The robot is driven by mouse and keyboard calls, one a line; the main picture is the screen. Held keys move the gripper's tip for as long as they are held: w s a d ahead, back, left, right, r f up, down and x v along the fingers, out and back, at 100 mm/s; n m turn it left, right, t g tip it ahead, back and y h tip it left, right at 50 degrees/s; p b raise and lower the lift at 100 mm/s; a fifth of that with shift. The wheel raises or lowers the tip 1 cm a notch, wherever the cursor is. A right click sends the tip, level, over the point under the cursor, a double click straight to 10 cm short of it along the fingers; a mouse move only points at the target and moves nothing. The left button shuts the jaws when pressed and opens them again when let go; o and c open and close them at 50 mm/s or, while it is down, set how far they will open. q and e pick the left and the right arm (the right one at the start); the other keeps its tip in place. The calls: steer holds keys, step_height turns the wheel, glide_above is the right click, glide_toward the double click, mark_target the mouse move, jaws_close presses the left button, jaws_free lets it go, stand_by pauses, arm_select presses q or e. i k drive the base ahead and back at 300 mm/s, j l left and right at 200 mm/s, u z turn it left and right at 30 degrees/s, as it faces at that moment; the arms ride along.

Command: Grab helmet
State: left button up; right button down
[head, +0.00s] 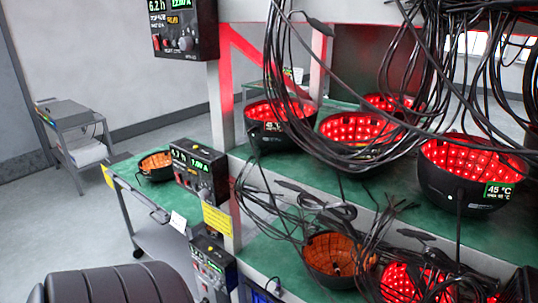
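Several black bowl-shaped helmets lie open side up on a rack. A large helmet with lit red lights (467,170) sits at the right of the upper shelf, with a "45 °C" tag on its side. More red-lit helmets stand on that shelf: one at the left (272,120), one in the middle (355,135), one behind (388,102). An unlit orange-lined helmet (335,255) and a lit one (405,283) are on the lower shelf. Another orange-lined helmet (156,164) stands on a green-topped cart at the left. Neither of my grippers is in view.
Black cables (290,70) hang over the upper helmets and lie loose across the lower shelf. Control boxes (200,170) are fixed at the rack's left edge. A grey trolley (75,130) stands by the wall.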

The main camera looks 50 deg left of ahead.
mark_target(156, 166)
steer(key=u, duration=2.45)
steer(key=z, duration=0.4)
steer(key=i+j+z, duration=0.1)
steer(key=j+z, duration=0.75)
steer(key=j, duration=0.2)
steer(key=j+z, duration=0.4)
steer(key=j, duration=0.15)
